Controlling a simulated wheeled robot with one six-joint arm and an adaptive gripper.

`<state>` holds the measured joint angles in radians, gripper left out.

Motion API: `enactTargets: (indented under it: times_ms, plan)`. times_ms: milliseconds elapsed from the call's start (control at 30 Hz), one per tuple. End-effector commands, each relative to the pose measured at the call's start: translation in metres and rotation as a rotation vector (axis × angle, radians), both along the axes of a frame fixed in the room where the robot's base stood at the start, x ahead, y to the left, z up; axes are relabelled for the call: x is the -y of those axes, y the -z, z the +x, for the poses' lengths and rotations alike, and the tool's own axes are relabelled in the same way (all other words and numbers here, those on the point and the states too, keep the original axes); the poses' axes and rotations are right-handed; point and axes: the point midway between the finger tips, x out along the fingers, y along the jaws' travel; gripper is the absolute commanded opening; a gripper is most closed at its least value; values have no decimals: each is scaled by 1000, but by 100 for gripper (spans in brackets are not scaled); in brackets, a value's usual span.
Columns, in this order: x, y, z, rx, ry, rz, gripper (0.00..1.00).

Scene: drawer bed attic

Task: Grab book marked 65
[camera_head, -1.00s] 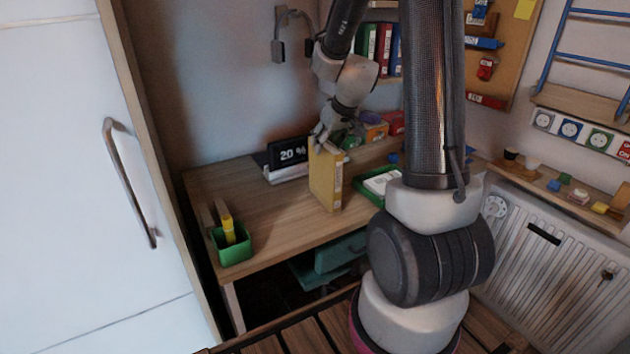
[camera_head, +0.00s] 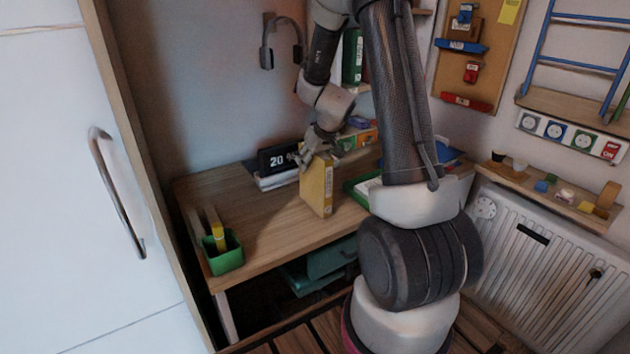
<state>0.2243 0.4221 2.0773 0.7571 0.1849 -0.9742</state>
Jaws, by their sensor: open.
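A yellow book (camera_head: 316,187) stands upright on the wooden desk (camera_head: 270,228). Its spine faces right and carries small print that I cannot read, so I cannot tell whether it is marked 65. My gripper (camera_head: 305,158) is at the top edge of this book, with its fingers pointing down. The fingers are open; whether they touch the book is too small to tell. A green book (camera_head: 352,57) stands on the shelf behind my arm, which hides most of that shelf.
A black display reading "20 %" (camera_head: 279,158) stands behind the book. A green holder (camera_head: 224,257) sits at the desk's left front corner. A green tray (camera_head: 355,188) lies to the right, partly behind my arm.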

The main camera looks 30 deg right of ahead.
Motion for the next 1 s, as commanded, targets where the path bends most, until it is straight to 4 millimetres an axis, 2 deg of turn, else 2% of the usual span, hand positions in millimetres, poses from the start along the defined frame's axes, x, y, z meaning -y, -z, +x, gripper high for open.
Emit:
enactTargets:
  times_ms: [600, 667, 900, 1000]
  plan:
    - [0, 5, 0, -1, 0, 0, 54]
    - [0, 5, 0, -1, 0, 0, 44]
    - [0, 5, 0, 0, 0, 0, 1]
    - [0, 5, 0, 0, 0, 0, 0]
